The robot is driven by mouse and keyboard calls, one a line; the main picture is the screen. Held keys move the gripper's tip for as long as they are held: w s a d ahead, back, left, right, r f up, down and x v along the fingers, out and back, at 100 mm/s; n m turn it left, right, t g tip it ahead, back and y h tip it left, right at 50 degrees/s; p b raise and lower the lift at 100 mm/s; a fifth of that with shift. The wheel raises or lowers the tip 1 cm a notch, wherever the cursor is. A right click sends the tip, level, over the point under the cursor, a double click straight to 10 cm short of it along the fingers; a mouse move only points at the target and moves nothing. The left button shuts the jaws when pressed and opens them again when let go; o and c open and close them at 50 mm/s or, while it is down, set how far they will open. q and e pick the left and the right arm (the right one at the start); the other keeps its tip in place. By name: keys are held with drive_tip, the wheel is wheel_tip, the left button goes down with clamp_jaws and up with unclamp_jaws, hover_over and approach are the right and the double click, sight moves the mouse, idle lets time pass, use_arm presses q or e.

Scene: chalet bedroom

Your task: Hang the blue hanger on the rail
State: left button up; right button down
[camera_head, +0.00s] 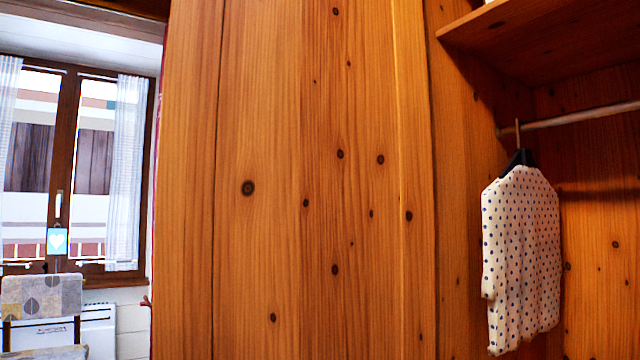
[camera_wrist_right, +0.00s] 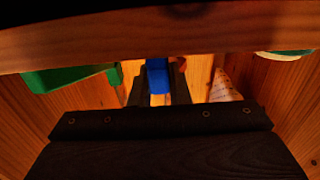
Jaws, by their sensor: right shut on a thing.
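The blue hanger shows as a short blue piece (camera_wrist_right: 157,76) in the right wrist view; the rest of it is hidden. My right gripper (camera_wrist_right: 159,90) is shut on it, with a dark finger on each side. The rail (camera_head: 580,118) is a pale rod under the shelf at the right of the head view. I cannot make out the rail in the right wrist view, nor whether the hanger touches it. Neither gripper shows in the head view.
A spotted white shirt (camera_head: 521,260) hangs from the rail on a dark hanger (camera_head: 519,158). A wooden shelf (camera_head: 545,35) lies above the rail. A tall wooden panel (camera_head: 300,200) stands left of it. A green object (camera_wrist_right: 70,78) shows beneath a wooden edge (camera_wrist_right: 150,42) in the wrist view.

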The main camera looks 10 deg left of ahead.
drive_tip(key=shift+r+p, duration=1.4)
drive_tip(key=shift+r, duration=0.4)
drive_tip(key=v, duration=1.2)
